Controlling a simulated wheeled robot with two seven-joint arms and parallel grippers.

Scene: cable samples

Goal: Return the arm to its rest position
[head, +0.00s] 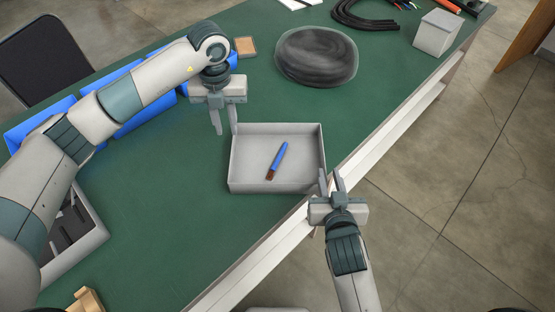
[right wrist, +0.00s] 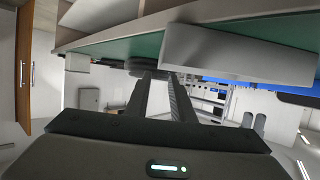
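My left gripper (head: 225,127) points down just behind the left back corner of the light grey tray (head: 240,187), with its two fingers apart and nothing between them. My right gripper (head: 331,178) is at the tray's front right corner, by the table edge, with its fingers apart and empty. Its two dark fingers (right wrist: 164,80) also show apart in the right wrist view. I cannot tell whether it touches the tray. A short blue cable sample with a brown end (head: 278,160) lies tilted inside the tray.
The green table (head: 180,225) is clear left of the tray. Blue bins (head: 130,120) stand behind my left arm. A dark coil in a clear wrap (head: 316,55), a small tan block (head: 245,46) and a grey box (head: 437,33) lie farther back. Open floor is at right.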

